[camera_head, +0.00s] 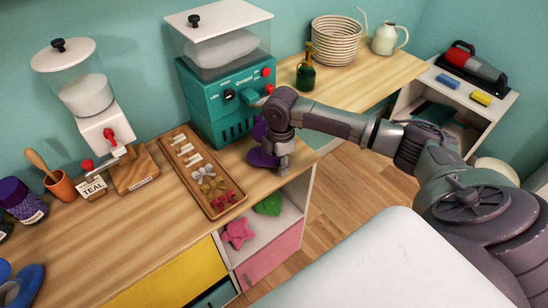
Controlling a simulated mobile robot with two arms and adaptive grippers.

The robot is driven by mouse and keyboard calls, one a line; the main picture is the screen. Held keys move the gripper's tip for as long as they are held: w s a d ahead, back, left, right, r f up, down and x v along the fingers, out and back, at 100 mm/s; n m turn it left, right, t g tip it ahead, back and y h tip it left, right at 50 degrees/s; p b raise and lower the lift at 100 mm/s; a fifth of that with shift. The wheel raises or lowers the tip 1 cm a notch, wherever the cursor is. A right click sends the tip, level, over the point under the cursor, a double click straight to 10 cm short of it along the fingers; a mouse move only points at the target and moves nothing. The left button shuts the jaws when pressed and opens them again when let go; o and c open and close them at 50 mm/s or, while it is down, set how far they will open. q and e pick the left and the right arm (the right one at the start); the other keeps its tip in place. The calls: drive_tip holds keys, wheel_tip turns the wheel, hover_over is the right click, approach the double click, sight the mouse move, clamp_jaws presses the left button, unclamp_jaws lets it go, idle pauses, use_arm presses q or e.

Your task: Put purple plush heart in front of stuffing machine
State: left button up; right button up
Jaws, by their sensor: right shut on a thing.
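The purple plush heart (262,158) is at the right end of the wooden counter, in front of the teal stuffing machine (222,112). My right gripper (283,165) points down at the counter's right edge and is shut on the heart's right side. The gripper and wrist hide part of the heart. I cannot tell whether the heart touches the counter. My left gripper is not in view.
A wooden tray (222,208) with bows and small rolls lies left of the heart. A white dispenser (95,105) stands at left. Below the counter, an open shelf (283,225) holds a pink plush (238,232) and a green plush (268,204).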

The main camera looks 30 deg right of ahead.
drive_tip(key=w, duration=0.2)
drive_tip(key=shift+w+a, duration=0.2)
drive_tip(key=shift+w, duration=0.15)
drive_tip(key=shift+w+f+p, duration=0.1)
drive_tip(key=shift+p, duration=0.25)
drive_tip(key=shift+f, duration=0.15)
drive_tip(key=shift+f, duration=0.1)
drive_tip(key=o, duration=0.9)
wheel_tip(320, 180, up, 12)
drive_tip(key=shift+r+b, duration=0.1)
drive_tip(key=shift+b, duration=0.25)
